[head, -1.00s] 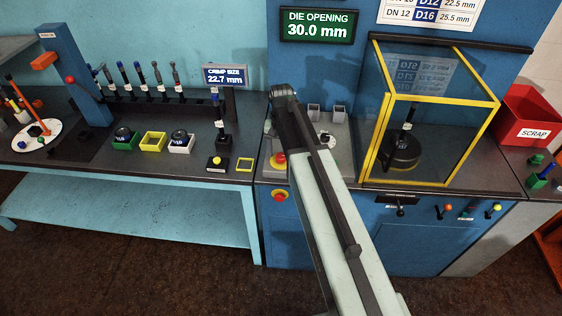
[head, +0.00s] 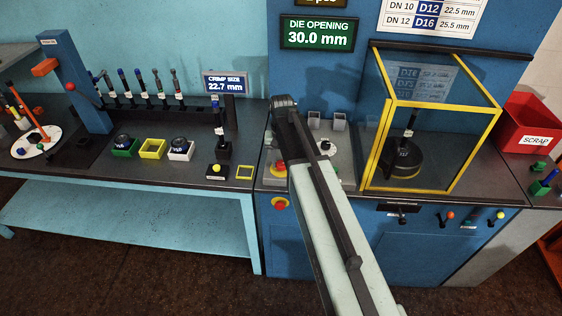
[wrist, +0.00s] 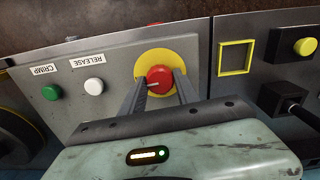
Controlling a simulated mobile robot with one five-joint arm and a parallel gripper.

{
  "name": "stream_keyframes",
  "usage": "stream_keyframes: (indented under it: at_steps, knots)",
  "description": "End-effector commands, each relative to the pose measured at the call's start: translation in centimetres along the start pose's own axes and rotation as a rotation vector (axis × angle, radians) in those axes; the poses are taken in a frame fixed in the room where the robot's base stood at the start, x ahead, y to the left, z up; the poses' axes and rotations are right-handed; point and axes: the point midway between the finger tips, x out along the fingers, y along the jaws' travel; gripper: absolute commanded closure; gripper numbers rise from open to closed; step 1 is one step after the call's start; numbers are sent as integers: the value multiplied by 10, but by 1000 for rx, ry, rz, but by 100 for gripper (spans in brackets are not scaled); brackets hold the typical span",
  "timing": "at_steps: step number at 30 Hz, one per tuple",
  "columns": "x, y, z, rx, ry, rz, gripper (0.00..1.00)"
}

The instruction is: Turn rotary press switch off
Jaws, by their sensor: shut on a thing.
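The rotary press switch is a red knob (wrist: 157,82) on a round yellow plate (wrist: 165,57), set in a grey panel. A short white line on the knob points left in the wrist view. My gripper (wrist: 160,78) has one finger on each side of the knob and is shut on it. In the head view the red knob (head: 279,168) shows on the console just left of my arm. My fingers are mostly hidden there.
A green CRIMP button (wrist: 51,92) and a white RELEASE button (wrist: 94,86) sit beside the switch. On its other side are a yellow square frame (wrist: 220,58) and a black box with a yellow button (wrist: 305,46). A yellow-edged guard (head: 440,100) stands right of my arm.

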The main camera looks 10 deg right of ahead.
Motion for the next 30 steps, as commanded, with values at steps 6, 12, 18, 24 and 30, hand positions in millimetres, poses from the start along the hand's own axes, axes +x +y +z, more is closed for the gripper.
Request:
stream_keyframes:
  at_steps: [6, 12, 18, 24, 30]
  knots:
    - [0, 0, 0, -160, 1, -2, 100]
    - [0, 0, 0, -348, 1, -2, 100]
    - [0, 0, 0, -538, 1, -2, 100]
    - [0, 0, 0, -728, 2, -1, 100]
    - [0, 0, 0, -917, 2, -1, 100]
